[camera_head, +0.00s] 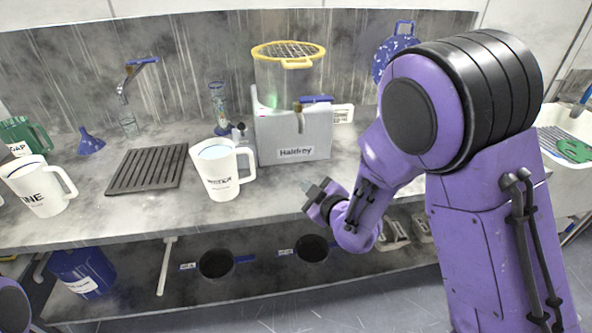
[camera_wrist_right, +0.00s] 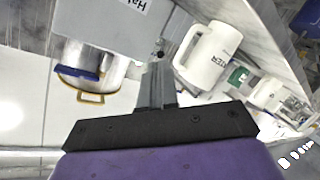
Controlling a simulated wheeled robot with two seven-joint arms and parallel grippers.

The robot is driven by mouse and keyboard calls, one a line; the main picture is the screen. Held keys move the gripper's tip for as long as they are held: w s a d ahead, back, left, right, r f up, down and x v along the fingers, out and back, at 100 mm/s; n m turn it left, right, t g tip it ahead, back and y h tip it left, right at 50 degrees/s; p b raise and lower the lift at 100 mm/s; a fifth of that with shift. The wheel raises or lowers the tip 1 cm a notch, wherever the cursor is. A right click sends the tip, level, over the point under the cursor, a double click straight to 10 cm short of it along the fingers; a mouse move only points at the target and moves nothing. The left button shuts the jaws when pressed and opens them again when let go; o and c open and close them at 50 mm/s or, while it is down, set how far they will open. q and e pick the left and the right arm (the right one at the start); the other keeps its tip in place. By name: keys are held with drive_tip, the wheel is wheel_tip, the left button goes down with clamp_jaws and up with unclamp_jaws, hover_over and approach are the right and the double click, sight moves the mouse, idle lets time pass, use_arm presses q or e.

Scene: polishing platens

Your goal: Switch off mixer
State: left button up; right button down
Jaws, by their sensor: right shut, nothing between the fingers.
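The mixer (camera_head: 292,137) is a grey box labelled "Haldrey" on the counter. A clear vessel (camera_head: 285,80) with a yellow rim and a mesh top stands on it, with a green glow low inside. A blue-handled lever (camera_head: 314,100) sits at the box's upper front edge. My right gripper (camera_head: 313,190) is shut and empty, in front of and below the box, near the counter's front edge and apart from the mixer. In the tilted right wrist view, its closed fingers (camera_wrist_right: 158,84) point toward the grey box (camera_wrist_right: 110,22), with the blue lever (camera_wrist_right: 77,71) to the left.
A white pitcher (camera_head: 219,170) of liquid stands left of the mixer, close to my right gripper. A dark slatted rack (camera_head: 147,170), another white pitcher (camera_head: 42,188) and a blue funnel (camera_head: 90,143) are farther left. A white block (camera_head: 343,114) lies right of the mixer.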

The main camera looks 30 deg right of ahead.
drive_tip(key=s+d+f+m+g+h, duration=0.25)
drive_tip(key=s+f+m, duration=0.35)
drive_tip(key=f, duration=0.3)
drive_tip(key=s+d+f+m+g+h, duration=0.1)
drive_tip(key=s+f+m+g, duration=0.3)
drive_tip(key=f, duration=0.5)
drive_tip(key=s+f+m+g, duration=0.2)
drive_tip(key=s+f, duration=0.4)
drive_tip(key=s, duration=0.5)
drive_tip(key=s+f+m+g, duration=0.3)
drive_tip(key=s+f, duration=0.3)
drive_tip(key=s, duration=0.5)
drive_tip(key=shift+s+f, duration=0.3)
drive_tip(key=shift+f, duration=0.05)
drive_tip(key=shift+w+g+h, duration=0.2)
drive_tip(key=shift+g+h, duration=0.05)
